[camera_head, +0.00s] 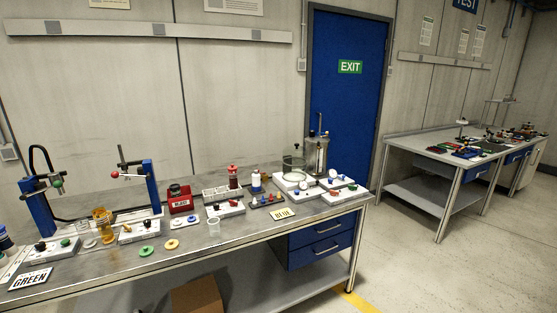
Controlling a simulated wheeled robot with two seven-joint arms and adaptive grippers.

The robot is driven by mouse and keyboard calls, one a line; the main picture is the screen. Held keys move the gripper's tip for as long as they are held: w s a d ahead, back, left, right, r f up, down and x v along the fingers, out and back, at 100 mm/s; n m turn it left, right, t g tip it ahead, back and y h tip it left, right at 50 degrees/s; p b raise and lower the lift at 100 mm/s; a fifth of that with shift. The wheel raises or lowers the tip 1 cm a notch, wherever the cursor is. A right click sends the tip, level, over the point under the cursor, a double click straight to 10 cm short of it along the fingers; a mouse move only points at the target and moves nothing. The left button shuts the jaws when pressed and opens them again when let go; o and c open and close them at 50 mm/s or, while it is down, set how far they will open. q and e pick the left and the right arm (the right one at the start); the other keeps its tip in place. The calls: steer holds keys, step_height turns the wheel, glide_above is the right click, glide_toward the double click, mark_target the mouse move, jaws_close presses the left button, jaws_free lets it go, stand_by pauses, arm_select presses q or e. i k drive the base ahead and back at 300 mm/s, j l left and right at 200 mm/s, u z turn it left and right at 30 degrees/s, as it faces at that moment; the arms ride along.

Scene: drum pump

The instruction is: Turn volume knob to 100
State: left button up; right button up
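Neither of my grippers is in view. I cannot tell which knob is the volume knob, and no number 100 is readable. A white control box (52,252) with a dark knob (40,246) and a green button sits at the left of the near bench. Another white box (226,209) with small coloured controls is mid-bench. More white boxes (340,195) with controls stand near the bench's right end, beside a metal and glass pump device (316,155).
A cardboard box (197,297) sits below. A second bench (420,146) stands right, past open floor.

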mark_target(41, 246)
steer(key=u, duration=1.7)
